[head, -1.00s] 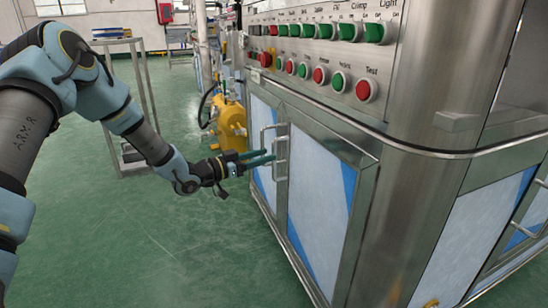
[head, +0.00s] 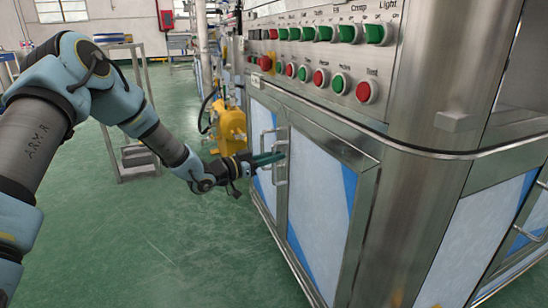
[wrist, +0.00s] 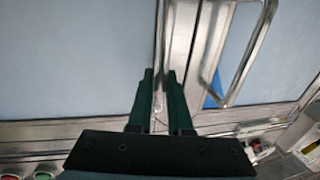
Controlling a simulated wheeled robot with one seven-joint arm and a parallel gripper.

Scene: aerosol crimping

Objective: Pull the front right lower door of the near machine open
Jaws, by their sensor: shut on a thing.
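The near machine's right lower door (head: 318,190) is a pale panel with a blue stripe in a steel frame. It looks flush with the front. Its upright steel bar handle (head: 282,171) is near its left edge. My gripper (head: 282,156), with dark green fingers, is shut on this handle from the left. In the wrist view my gripper's fingers (wrist: 160,75) stand on both sides of the handle bar (wrist: 161,35); their hold on its lower part is partly hidden. The left door's handle (head: 263,141) is close by and also shows in the wrist view (wrist: 262,35), clear of the fingers.
A panel of green and red buttons (head: 340,84) is above the doors, over a protruding steel rail (head: 440,153). A yellow device (head: 231,128) stands behind my gripper. A steel rack (head: 125,165) is farther back. The green floor (head: 190,255) before the doors is clear.

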